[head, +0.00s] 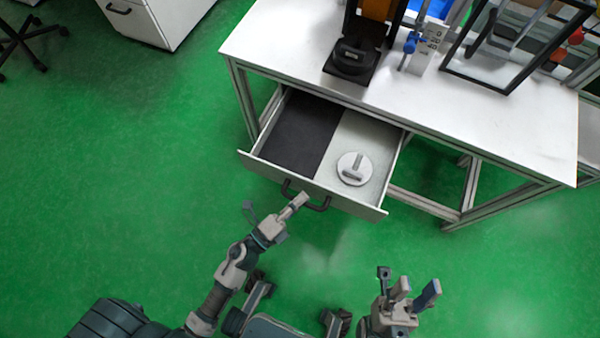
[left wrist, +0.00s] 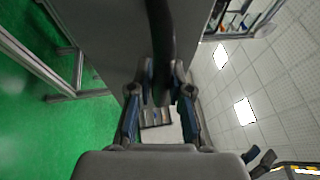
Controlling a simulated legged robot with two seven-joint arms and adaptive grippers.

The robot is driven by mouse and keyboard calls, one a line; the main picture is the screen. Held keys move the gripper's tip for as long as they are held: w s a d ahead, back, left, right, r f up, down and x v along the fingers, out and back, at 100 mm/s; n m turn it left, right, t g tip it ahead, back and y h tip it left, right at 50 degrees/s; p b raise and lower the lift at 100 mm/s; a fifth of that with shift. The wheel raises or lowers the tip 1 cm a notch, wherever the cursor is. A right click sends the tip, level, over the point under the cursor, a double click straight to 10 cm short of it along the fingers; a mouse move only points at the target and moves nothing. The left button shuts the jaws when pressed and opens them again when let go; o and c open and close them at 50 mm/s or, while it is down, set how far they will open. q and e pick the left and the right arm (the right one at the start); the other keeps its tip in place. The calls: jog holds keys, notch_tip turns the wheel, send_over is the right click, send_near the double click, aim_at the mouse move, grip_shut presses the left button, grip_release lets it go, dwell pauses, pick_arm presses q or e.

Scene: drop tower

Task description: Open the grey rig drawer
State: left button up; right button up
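The grey rig drawer (head: 354,205) stands pulled out from under the white workbench, its inside in plain view. Its left part has a dark floor; its right part is light and holds a round pale disc with a raised grip (head: 354,168). The dark bar handle (head: 319,207) is on the drawer front and also shows in the left wrist view (left wrist: 161,35). My left gripper (head: 299,201) is at the handle, with its fingers closed in on both sides of the bar. My right gripper (head: 412,291) is open and empty, lower right, apart from the drawer.
The white workbench (head: 480,125) carries a black stand with an orange part (head: 376,10), a blue clamp-like item (head: 411,42) and a black frame (head: 510,50). A white cabinet (head: 165,18) and a chair base (head: 25,40) are at upper left. The green floor around the drawer is clear.

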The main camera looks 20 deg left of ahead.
pick_arm(q)
jog(key=o, duration=0.3)
jog(key=shift+f, duration=0.25)
jog(key=shift+r, duration=0.1)
jog(key=shift+r, duration=0.1)
jog(key=shift+s, duration=0.1)
jog(key=v, duration=1.1)
jog(key=shift+s+a+f, duration=0.2)
jog(key=shift+s+a, duration=0.05)
jog(key=shift+s, duration=0.05)
